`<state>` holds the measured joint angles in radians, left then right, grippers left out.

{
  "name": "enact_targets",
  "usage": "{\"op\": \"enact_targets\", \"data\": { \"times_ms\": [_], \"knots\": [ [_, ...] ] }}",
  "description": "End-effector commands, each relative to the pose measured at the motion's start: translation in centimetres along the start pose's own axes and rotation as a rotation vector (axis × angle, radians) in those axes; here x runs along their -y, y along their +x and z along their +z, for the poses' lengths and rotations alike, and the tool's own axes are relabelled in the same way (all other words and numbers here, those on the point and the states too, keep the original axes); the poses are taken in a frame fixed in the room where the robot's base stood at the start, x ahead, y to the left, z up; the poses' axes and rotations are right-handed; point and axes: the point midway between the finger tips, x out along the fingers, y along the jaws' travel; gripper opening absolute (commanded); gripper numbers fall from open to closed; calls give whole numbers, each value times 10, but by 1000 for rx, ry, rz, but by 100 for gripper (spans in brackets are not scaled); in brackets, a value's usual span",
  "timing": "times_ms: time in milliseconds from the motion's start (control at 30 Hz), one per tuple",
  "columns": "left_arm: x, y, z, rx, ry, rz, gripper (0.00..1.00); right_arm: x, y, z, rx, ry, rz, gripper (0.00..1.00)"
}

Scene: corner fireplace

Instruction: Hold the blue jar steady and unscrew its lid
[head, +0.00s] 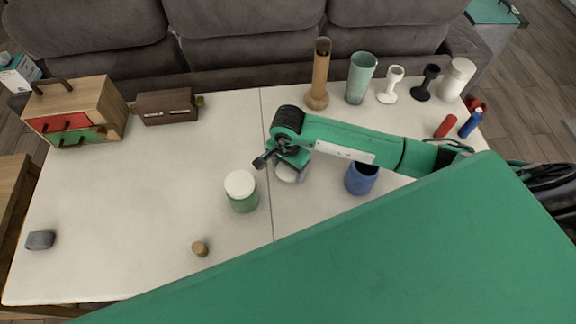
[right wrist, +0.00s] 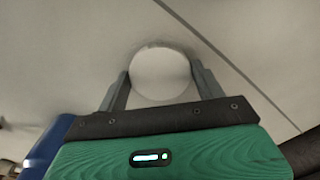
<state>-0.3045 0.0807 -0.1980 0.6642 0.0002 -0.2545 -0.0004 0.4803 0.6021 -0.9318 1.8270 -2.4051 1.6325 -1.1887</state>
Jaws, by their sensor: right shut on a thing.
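The blue jar (head: 361,181) stands upright on the white table, partly behind my right arm. Its top shows a dark open mouth with no lid on it. My right gripper (head: 284,166) is left of the blue jar, apart from it, and shut on a round white lid (head: 286,174). In the right wrist view the lid (right wrist: 162,74) sits between the two fingers; I cannot tell whether it touches the table. A blue shape at the left edge of that view may be the jar (right wrist: 45,145). My left gripper is not in view.
A green jar with a white lid (head: 241,191) stands just left of my right gripper. A small wooden knob (head: 200,248) and grey block (head: 40,240) lie leftward. Vases (head: 361,78) and candle holders (head: 391,84) line the back right. The left-middle table is clear.

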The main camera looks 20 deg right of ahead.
Motion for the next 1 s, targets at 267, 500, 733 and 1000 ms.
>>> {"op": "enact_targets", "data": {
  "times_ms": [267, 500, 733, 1000],
  "knots": [
    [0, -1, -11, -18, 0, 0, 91, 0, 1, 0, 0, 0, 0, 90],
    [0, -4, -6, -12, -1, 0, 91, 0, -2, 0, 0, 0, 0, 90],
    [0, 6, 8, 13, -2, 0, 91, 1, -34, -1, -4, -2, -6, 90],
    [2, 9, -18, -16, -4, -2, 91, 1, -92, -1, -3, -1, -4, 90]
  ]
}}
